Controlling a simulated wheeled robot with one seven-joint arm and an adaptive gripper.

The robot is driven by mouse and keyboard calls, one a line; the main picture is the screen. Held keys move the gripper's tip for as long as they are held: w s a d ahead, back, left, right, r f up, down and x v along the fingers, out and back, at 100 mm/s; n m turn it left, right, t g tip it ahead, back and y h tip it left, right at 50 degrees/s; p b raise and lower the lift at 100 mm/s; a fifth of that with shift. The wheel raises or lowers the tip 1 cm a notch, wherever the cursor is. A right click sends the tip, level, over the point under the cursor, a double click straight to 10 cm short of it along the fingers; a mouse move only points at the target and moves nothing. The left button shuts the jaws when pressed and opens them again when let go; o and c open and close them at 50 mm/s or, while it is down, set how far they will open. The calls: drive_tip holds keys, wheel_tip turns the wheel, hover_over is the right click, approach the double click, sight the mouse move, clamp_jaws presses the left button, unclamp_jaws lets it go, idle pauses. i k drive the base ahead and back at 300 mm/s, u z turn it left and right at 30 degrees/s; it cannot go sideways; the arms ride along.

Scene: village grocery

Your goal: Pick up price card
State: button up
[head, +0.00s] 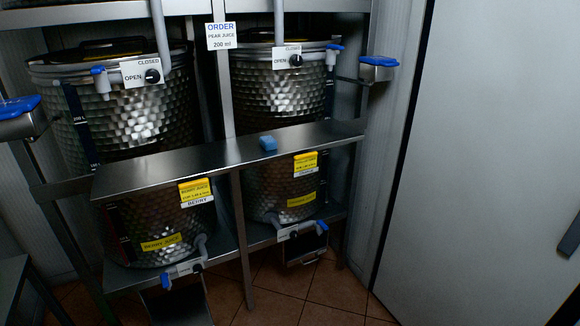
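Two yellow cards hang at the front edge of the metal shelf (170,165). The left card (196,189) reads berry juice, with a white "BERRY" strip under it. The right card (305,163) also has a white strip below, and its small text is too small to read. I cannot tell which of them is the price card. A white sign (221,36) higher up reads "ORDER PEAR JUICE 200 ml". My gripper is not in view.
Dimpled steel tanks with taps stand behind and below the shelf. Blue-lidded boxes (378,62) stick out at the sides. A large pale door or panel (490,130) fills the right. Tiled floor (335,290) shows below.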

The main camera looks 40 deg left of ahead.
sight(303, 162)
drive_tip(key=u, duration=1.35)
